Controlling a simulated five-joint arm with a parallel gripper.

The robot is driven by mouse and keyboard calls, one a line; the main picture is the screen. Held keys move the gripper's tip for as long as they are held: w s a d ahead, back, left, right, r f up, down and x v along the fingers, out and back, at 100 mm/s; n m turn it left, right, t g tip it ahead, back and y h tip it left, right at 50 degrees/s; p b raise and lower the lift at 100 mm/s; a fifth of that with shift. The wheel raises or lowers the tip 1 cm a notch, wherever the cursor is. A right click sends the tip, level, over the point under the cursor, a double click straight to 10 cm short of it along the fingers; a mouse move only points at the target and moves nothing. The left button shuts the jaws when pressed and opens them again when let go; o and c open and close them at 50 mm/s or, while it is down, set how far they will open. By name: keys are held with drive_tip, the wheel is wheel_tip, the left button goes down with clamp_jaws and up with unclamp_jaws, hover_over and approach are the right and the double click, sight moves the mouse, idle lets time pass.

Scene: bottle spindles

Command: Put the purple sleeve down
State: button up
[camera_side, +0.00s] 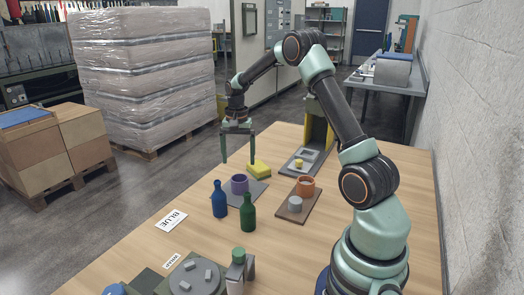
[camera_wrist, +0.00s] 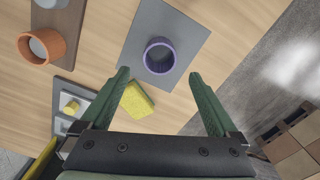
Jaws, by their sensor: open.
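The purple sleeve (camera_side: 239,184) stands upright on a grey mat (camera_side: 254,191) on the wooden table. In the wrist view the sleeve (camera_wrist: 159,55) is an open ring, seen from above, on the grey mat (camera_wrist: 190,28). It looks empty. My gripper (camera_side: 238,160) is open and empty above the table, behind the sleeve in the side view. In the wrist view its fingers (camera_wrist: 158,82) are spread wide, with the sleeve beyond the fingertips and apart from them.
A yellow sponge (camera_side: 259,170) lies near the mat. A blue bottle (camera_side: 219,199) and a green bottle (camera_side: 248,212) stand in front. An orange sleeve (camera_side: 305,186) and a grey cylinder (camera_side: 295,203) are on a brown board (camera_side: 291,216).

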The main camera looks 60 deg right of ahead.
drive_tip(key=s+a+r+n+t, duration=0.1)
drive_tip(key=s+a+r+n, duration=0.15)
drive_tip(key=a+r, duration=0.35)
drive_tip(key=s+a+r+n+t, duration=0.1)
drive_tip(key=a+r+n, duration=0.3)
drive_tip(key=a+r, duration=0.3)
drive_tip(key=s+a+r+n+t, duration=0.1)
drive_tip(key=s+a+n+t, duration=0.2)
drive_tip(key=s+a+n, duration=0.4)
drive_tip(key=s+a, duration=0.4)
drive_tip(key=shift+t, duration=0.3)
